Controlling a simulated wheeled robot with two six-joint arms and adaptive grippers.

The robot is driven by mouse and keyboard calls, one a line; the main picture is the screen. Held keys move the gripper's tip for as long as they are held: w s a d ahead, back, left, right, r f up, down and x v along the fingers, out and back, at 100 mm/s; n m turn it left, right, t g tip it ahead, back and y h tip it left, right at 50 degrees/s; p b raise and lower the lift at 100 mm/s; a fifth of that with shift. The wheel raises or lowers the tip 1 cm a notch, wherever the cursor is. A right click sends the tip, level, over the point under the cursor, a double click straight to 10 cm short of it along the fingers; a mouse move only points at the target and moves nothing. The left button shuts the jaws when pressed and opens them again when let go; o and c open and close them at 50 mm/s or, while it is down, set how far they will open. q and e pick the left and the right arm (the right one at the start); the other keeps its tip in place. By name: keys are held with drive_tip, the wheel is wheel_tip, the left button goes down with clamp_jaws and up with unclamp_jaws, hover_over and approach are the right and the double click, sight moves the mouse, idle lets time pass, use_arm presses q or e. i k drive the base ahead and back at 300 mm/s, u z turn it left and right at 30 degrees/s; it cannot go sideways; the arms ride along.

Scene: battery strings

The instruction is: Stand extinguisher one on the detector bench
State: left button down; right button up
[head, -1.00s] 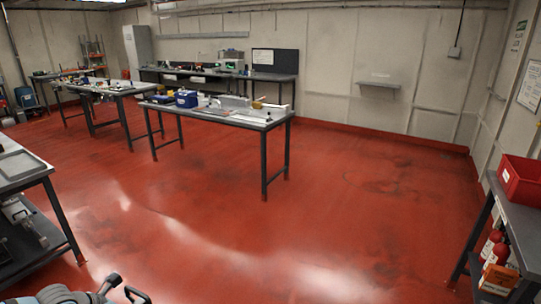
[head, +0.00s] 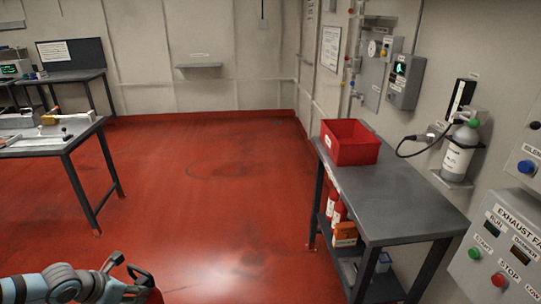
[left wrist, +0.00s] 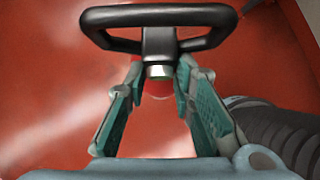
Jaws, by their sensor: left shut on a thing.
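My left gripper (head: 120,281) is at the bottom left of the head view, low over the red floor. It is shut on an extinguisher (head: 141,273), of which a black loop handle shows, with a bit of red below. In the left wrist view the black handle (left wrist: 158,39) lies across the top, and a metal neck and some red sit between the fingers (left wrist: 159,82). Most of its body is hidden. I cannot read a number on it or tell which bench is the detector bench. My right gripper is not in view.
A grey bench (head: 412,209) stands at the right wall with a red bin (head: 350,143) at its far end; its near top is clear. Two red extinguishers (head: 335,209) and an orange box (head: 345,233) are on its lower shelf. Another bench (head: 62,142) stands left. Open floor lies between.

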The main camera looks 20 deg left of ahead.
sight(376, 201)
drive_tip(key=z, duration=0.6)
drive_tip(key=i, duration=0.7)
drive_tip(key=z, duration=0.55)
